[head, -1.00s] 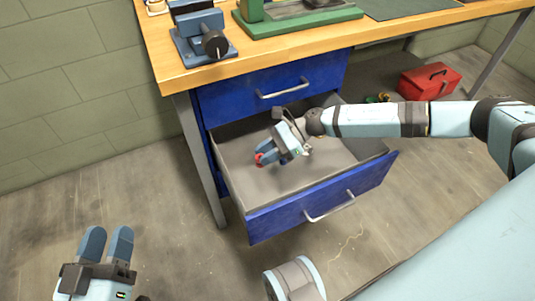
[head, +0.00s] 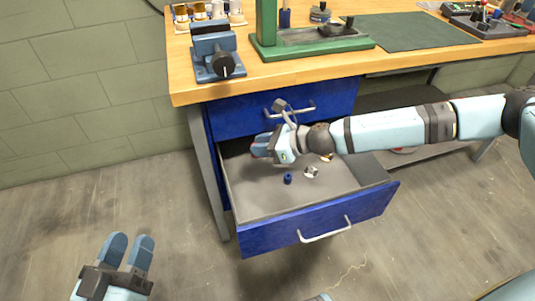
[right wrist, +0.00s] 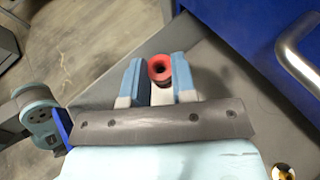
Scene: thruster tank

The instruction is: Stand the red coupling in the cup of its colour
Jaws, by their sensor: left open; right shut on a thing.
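The red coupling (right wrist: 160,68) is a short ring-like piece with a dark central hole. My right gripper (right wrist: 158,80) is shut on it, with a blue finger on either side. In the head view my right gripper (head: 262,146) is over the rear left part of the open drawer, and the coupling is mostly hidden there. My left gripper (head: 130,250) is open and empty, over the floor at lower left. I cannot make out a red cup in either view.
The open blue drawer (head: 320,222) holds a small blue piece (head: 287,178), a silver piece (head: 311,172) and a brass-coloured piece (head: 327,157). The workbench (head: 300,66) above carries a blue vise (head: 217,55), a green stand (head: 315,43) and a dark mat (head: 410,27).

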